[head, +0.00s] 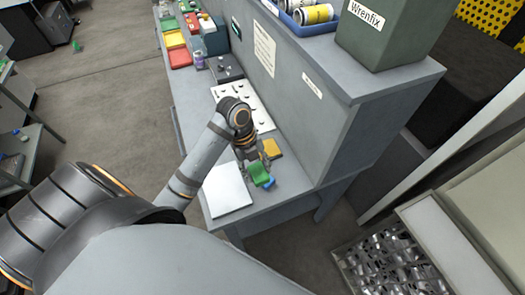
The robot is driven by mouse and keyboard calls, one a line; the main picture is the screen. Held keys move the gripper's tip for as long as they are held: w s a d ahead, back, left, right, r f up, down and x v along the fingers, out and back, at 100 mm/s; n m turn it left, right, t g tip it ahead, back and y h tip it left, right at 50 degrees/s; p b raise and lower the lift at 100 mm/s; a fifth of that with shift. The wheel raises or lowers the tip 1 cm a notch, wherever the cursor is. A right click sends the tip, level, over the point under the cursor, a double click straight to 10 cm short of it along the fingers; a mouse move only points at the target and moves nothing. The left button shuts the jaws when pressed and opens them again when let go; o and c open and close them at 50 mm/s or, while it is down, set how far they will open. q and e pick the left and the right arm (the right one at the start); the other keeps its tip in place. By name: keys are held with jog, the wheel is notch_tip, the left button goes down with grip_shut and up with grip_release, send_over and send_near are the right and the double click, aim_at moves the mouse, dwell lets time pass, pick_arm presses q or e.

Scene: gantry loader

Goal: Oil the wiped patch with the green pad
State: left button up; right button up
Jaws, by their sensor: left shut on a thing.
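My left gripper (250,157) is over the near end of the grey bench, shut on what looks like the green pad (259,173). A small blue piece (270,184) shows right beside the green pad; I cannot tell whether it is part of it. A yellow pad (271,147) lies just behind the gripper, close to the bench's back panel. A pale, flat plate (226,190) lies on the bench to the left of the gripper. I cannot make out a wiped patch on it. My right gripper is out of view.
A white board with dark knobs (258,112) lies farther along the bench, partly behind my arm. Red (180,58) and yellow trays are at the far end. The upright back panel (285,85) bounds the right side, with a green-grey Wrenfix bin (385,40) on top.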

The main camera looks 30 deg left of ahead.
pick_arm(q)
jog(key=p, duration=0.5)
send_over(268, 150)
notch_tip(268, 150, down, 3)
jog(key=shift+w+a+f, duration=0.3)
jog(key=shift+a+f, duration=0.05)
jog(key=shift+a, duration=0.15)
jog(key=shift+f, duration=0.1)
notch_tip(268, 150, down, 6)
jog(key=b, duration=0.6)
jog(key=shift+f+b, duration=0.3)
jog(key=shift+f, duration=0.15)
jog(key=shift+s, duration=0.15)
dwell(0.7)
notch_tip(268, 150, up, 7)
jog(key=p, duration=0.6)
jog(key=shift+p, duration=0.4)
